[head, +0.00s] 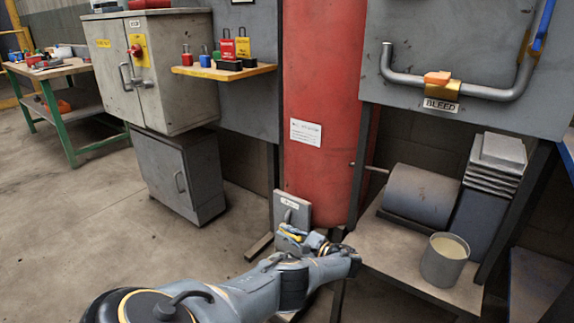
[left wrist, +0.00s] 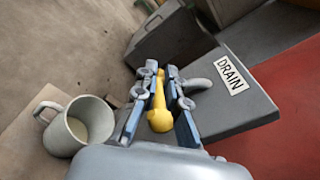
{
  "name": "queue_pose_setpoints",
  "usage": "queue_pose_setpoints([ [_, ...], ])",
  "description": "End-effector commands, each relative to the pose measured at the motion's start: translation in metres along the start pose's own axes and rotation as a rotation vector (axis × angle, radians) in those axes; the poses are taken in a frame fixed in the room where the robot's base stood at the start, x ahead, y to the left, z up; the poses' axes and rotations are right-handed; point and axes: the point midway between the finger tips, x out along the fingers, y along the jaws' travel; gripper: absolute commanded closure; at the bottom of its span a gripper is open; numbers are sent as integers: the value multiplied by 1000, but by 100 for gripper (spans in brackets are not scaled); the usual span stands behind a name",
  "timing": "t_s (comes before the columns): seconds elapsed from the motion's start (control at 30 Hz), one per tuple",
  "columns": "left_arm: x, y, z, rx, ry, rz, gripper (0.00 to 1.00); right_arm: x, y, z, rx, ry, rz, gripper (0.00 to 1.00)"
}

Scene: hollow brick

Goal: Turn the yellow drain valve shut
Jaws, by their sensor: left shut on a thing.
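The yellow drain valve handle (left wrist: 159,112) lies lengthwise between the two fingers of my left gripper (left wrist: 161,88) in the left wrist view. The gripper is shut on it. A curved grey pipe (left wrist: 198,84) runs from beside the fingers to a grey plate labelled DRAIN (left wrist: 250,100). In the head view my left gripper (head: 297,236) is low in front of the red tank, at the foot of the small grey plate (head: 292,209). A bit of yellow shows there; the gripper hides most of the valve. My right gripper is not in view.
The red tank (head: 322,90) stands behind the plate. A low bench (head: 385,240) to the right holds a grey mug (head: 444,262) and a motor-like cylinder (head: 420,195). A BLEED valve (head: 440,85) is above. Grey cabinets (head: 150,70) and open floor lie left.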

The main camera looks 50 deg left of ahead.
Motion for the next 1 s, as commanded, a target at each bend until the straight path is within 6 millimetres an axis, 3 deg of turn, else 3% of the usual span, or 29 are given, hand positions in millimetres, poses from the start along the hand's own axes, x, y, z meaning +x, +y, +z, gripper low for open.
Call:
queue_pose_setpoints([
  [0.33,-1,1,-2,1,5,0,100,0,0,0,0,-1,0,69],
  [0.37,-1,1,-2,1,5,0,88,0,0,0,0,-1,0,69],
  [0.47,-1,1,-1,1,4,0,67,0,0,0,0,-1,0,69],
  [1.0,0,-5,6,-1,2,0,66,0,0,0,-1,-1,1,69],
])
